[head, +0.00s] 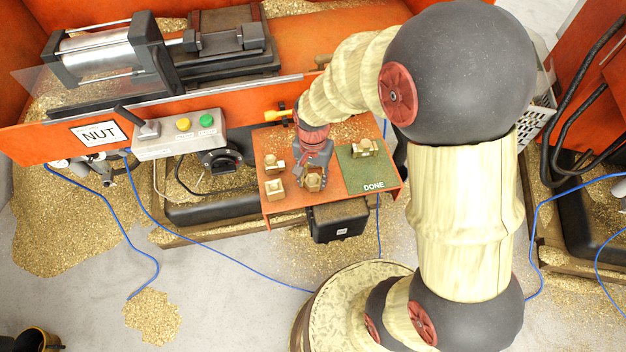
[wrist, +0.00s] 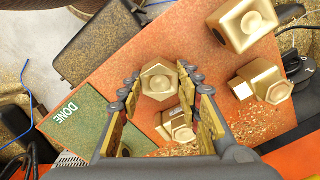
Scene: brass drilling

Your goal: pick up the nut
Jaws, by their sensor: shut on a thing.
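My gripper (head: 313,172) points down over the orange-red board (head: 282,211). In the wrist view its fingers (wrist: 160,84) stand on both sides of a brass hex nut (wrist: 160,68) and are shut on it. This nut also shows in the head view (head: 314,184), at the front of the board; whether it is clear of the board I cannot tell. Two more brass pieces lie on the board's left side in the head view, one farther back (head: 272,164) and one nearer (head: 275,189).
A green DONE area (head: 360,172) covers the board's right side, with a brass piece (head: 364,147) on its far part. A control box (head: 180,135) with a lever and buttons stands to the left. A machine lies behind. Brass chips are scattered on the board's back.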

